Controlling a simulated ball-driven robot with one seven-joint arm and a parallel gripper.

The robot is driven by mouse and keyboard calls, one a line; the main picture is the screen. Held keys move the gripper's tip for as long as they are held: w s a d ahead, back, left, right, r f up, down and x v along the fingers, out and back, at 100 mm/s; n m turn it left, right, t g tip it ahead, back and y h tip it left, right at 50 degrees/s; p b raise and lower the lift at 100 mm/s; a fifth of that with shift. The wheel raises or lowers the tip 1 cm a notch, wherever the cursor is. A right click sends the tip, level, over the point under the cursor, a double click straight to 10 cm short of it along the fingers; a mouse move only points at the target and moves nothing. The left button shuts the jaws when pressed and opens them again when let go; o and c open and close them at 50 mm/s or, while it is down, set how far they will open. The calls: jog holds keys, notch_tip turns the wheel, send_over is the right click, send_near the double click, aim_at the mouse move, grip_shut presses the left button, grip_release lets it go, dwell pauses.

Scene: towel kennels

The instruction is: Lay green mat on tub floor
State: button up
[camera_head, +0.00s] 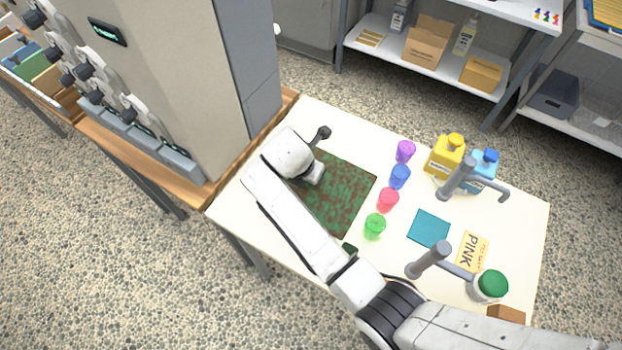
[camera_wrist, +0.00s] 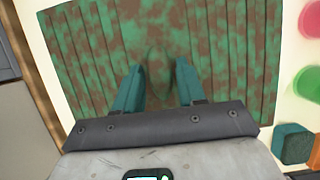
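The green mat (camera_head: 345,190), mottled with brown, lies flat on the cream table beside the grey cabinet. It also fills most of the upper wrist view (camera_wrist: 215,50), where it shows long parallel lines and a darker patch between my fingertips. I cannot tell whether the fingertips touch the mat. In the head view my arm covers the mat's left part and hides the fingers. I cannot identify a tub for certain in either view.
Purple (camera_head: 405,151), blue (camera_head: 399,177), red (camera_head: 388,200) and green (camera_head: 375,226) cups stand right of the mat. Beyond are yellow (camera_head: 445,157) and blue (camera_head: 481,172) bottles, a teal cloth (camera_head: 429,229) and a PINK card (camera_head: 472,250). A grey bin (camera_head: 555,93) sits on a shelf.

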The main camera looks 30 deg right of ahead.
grip_shut()
jog(key=shift+r, duration=0.15)
dwell(0.4)
jog(key=shift+r, duration=0.3)
notch_tip(320, 180, up, 2)
jog(key=shift+w+b, duration=0.1)
jog(key=shift+b, duration=0.2)
jog(key=s+r+p, duration=0.1)
jog(key=s+r, duration=0.9)
jog(key=s, duration=0.4)
jog(key=shift+d+p, duration=0.2)
jog(key=shift+p, duration=0.1)
